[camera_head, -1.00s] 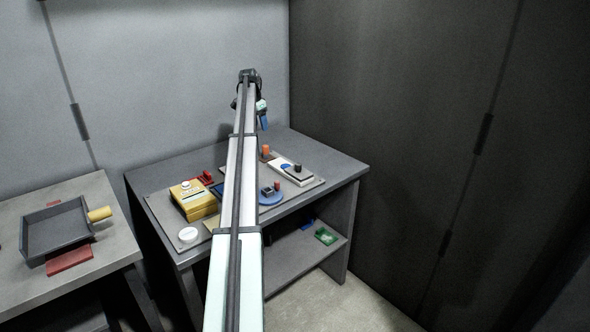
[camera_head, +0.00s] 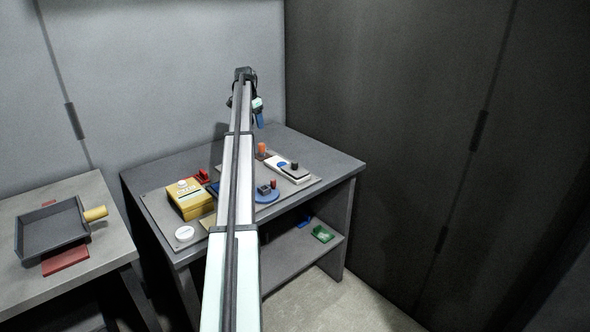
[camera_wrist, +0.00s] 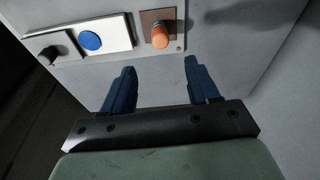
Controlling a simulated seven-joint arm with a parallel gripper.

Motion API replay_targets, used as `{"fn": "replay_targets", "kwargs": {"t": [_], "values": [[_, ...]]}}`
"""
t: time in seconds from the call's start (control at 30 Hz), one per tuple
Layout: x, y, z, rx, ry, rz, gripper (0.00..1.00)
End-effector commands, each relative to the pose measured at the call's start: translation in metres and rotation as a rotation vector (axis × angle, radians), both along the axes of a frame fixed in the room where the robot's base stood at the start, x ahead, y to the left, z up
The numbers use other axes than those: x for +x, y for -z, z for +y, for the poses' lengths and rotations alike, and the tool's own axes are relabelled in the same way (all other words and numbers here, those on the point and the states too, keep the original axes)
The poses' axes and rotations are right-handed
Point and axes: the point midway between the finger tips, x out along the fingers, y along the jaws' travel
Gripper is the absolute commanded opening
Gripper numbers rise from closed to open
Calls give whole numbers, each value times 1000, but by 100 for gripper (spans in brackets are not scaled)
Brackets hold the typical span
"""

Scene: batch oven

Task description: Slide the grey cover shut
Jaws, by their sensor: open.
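The grey cover (camera_head: 297,174) with a black knob lies on the right end of a white plate on the table board. A blue disc (camera_head: 281,163) shows uncovered on the plate beside it. In the wrist view, the cover (camera_wrist: 43,44) with its black knob is at the upper left edge, partly cut off, and the blue disc (camera_wrist: 90,40) is to its right. My gripper (camera_head: 260,117) is above the far part of the table, beyond the cover and apart from it. Its blue fingers (camera_wrist: 160,70) are apart with nothing between them.
An orange knob (camera_wrist: 160,36) on a brown plate stands beside the white plate. A yellow box (camera_head: 190,203), a white round knob (camera_head: 184,233) and a blue round base (camera_head: 267,196) share the board. A wall rises behind the table. My arm hides the board's middle.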

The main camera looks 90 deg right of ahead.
Motion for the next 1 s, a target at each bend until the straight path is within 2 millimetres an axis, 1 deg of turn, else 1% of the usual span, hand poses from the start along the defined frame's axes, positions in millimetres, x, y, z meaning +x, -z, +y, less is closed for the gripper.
{"fn": "replay_targets", "kwargs": {"t": [0.07, 0.17, 0.27, 0.47, 0.6, 0.73, 0.9, 1.0], "values": [[-4, 0, -1, 0, 4, 0, 54], [-20, -4, 1, -5, 18, -1, 54], [-38, -6, 17, -10, 32, 0, 54], [-77, -9, 62, -16, 79, 53, 54], [-100, -9, 97, -13, 210, 105, 54], [-112, -9, 119, -17, 352, 143, 54], [-124, -10, 136, -37, 557, 183, 54], [-127, -11, 140, -52, 678, 196, 54]]}}
